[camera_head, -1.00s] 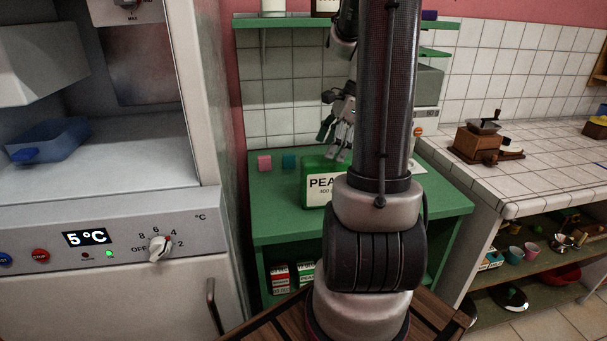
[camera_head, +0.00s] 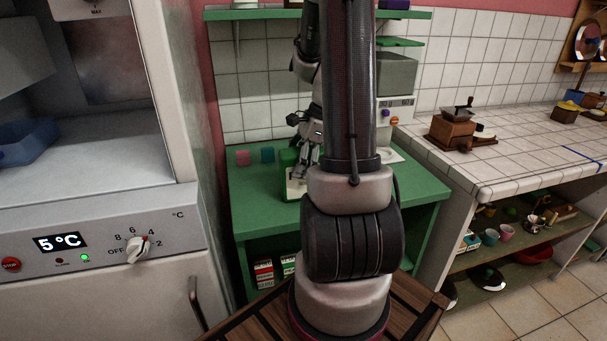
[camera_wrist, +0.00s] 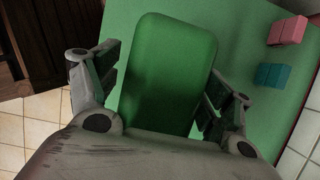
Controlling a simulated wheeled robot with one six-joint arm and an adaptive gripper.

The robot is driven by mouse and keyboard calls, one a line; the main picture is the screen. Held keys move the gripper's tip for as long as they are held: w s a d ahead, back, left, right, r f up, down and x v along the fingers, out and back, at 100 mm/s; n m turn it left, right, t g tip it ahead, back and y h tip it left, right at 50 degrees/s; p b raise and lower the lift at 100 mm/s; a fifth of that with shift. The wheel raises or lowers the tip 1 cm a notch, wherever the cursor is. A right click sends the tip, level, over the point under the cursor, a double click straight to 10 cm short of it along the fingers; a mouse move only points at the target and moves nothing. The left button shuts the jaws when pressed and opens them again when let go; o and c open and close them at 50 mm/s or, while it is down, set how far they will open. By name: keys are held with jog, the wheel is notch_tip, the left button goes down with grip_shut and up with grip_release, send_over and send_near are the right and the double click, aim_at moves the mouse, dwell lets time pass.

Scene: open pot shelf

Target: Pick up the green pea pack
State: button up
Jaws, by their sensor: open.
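The green pea pack (camera_head: 288,158) stands on the green table, with part of its white label showing low down. In the head view my gripper (camera_head: 303,172) is lowered at the pack and hides much of it. In the wrist view the pack (camera_wrist: 168,60) lies between the two fingers of my gripper (camera_wrist: 164,75), seen from above. The fingers are apart, one on each side of the pack.
A pink block (camera_head: 243,158) and a teal block (camera_head: 268,154) sit on the green table (camera_head: 262,205) left of the pack. A red-and-white pack (camera_head: 264,273) stands on the shelf below. A fridge (camera_head: 150,215) is at left, a tiled counter (camera_head: 520,150) at right.

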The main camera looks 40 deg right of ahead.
jog(key=shift+f, duration=0.25)
jog(key=shift+c, duration=0.2)
jog(key=c, duration=1.2)
